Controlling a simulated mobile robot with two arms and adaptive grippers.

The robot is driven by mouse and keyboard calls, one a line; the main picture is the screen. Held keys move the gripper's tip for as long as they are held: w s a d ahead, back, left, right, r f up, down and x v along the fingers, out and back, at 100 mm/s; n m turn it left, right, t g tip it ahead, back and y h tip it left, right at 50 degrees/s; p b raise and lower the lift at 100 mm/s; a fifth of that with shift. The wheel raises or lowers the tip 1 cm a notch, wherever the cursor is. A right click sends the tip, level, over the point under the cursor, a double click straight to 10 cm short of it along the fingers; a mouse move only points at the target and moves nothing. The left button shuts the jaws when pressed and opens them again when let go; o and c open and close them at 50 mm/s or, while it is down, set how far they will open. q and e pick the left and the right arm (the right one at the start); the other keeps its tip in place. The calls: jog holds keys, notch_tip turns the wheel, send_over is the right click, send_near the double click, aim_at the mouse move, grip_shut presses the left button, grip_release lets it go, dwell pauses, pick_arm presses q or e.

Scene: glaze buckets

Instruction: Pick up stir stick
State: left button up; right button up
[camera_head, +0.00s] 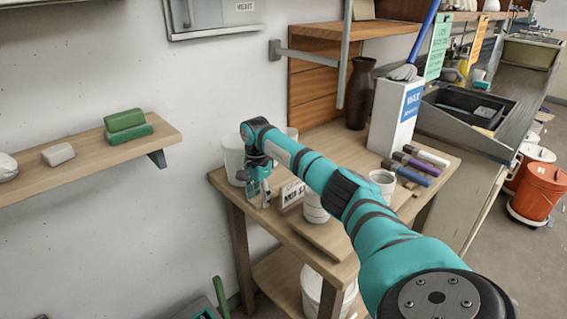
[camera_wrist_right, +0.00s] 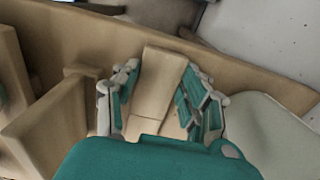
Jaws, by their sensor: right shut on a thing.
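My right gripper (camera_head: 258,187) is over the left end of the wooden table (camera_head: 342,137), beside a white bucket (camera_head: 233,160). In the right wrist view its teal fingers (camera_wrist_right: 160,75) are closed on either side of a flat, pale wooden piece (camera_wrist_right: 157,82), which looks like the stir stick. The piece runs lengthwise between the fingers, and its lower end is hidden by the gripper body. In the head view the stick is too small to make out clearly. My left gripper is out of view.
A small sign (camera_head: 291,193) and white cups stand close right of the gripper. Several markers (camera_head: 416,164), a white box (camera_head: 394,115) and a dark vase (camera_head: 359,92) occupy the table's far side. A wall shelf (camera_head: 85,165) with green blocks is at left.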

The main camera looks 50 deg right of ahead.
grip_shut()
jog(key=shift+r, duration=0.1)
